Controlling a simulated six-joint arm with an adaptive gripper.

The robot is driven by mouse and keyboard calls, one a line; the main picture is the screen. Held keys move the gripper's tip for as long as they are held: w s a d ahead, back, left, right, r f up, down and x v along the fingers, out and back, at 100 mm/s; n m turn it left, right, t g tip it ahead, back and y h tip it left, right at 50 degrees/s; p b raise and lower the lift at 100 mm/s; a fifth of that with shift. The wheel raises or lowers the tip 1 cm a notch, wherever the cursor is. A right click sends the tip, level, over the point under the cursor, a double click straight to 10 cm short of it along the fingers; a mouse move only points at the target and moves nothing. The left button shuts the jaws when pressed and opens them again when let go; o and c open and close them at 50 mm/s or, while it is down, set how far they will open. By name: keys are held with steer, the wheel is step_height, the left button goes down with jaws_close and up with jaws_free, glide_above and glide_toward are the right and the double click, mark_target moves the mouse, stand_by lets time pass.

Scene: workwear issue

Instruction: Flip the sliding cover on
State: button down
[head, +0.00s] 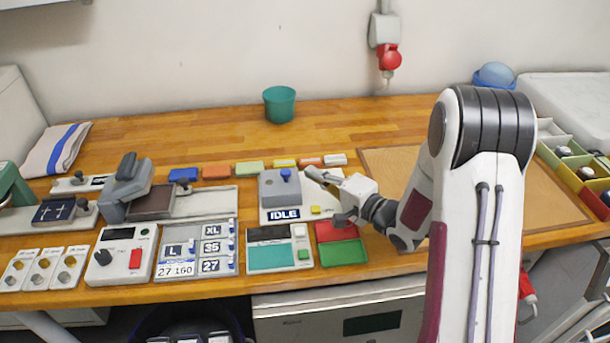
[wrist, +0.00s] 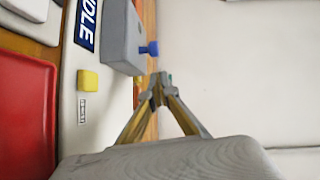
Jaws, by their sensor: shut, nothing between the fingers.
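A grey box-shaped cover (head: 272,191) with a blue knob (head: 286,174) sits on a white panel (head: 268,213) with an "IDLE" label, in the middle of the bench. In the wrist view the grey cover (wrist: 120,40) is at the upper left, and its blue knob (wrist: 150,48) points right. A yellow button (head: 315,210) is on the same panel. My gripper (head: 309,171) is shut and empty, just right of the blue knob in the head view. In the wrist view my gripper (wrist: 157,84) appears close to the knob; I cannot tell whether they touch.
A red tray (head: 334,232) and a green tray (head: 343,252) lie in front of the panel. Several coloured blocks, including an orange one (head: 216,172), line up behind it. A teal cup (head: 279,104) stands at the back. The wood around the cup is clear.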

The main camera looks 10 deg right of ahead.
steer(key=shift+v, duration=5.15)
steer(key=shift+w+d, duration=0.1)
steer(key=shift+w, duration=0.1)
steer(key=d+r+n+g+h, duration=0.1)
steer(key=d+r+n+h, duration=0.3)
steer(key=d+r+h, duration=0.4)
steer(key=s+r+n+g+h, duration=0.1)
steer(key=s+r+g+h, duration=0.2)
steer(key=s, duration=0.5)
steer(key=s+a+n+g, duration=0.2)
steer(key=s+a, duration=0.2)
steer(key=s, duration=0.7)
steer(key=s+a+n+g+y, duration=0.1)
steer(key=s+a, duration=0.4)
steer(key=s, duration=0.6)
steer(key=shift+n+g, duration=0.5)
steer(key=shift+n, duration=0.3)
steer(key=shift+s, duration=0.15)
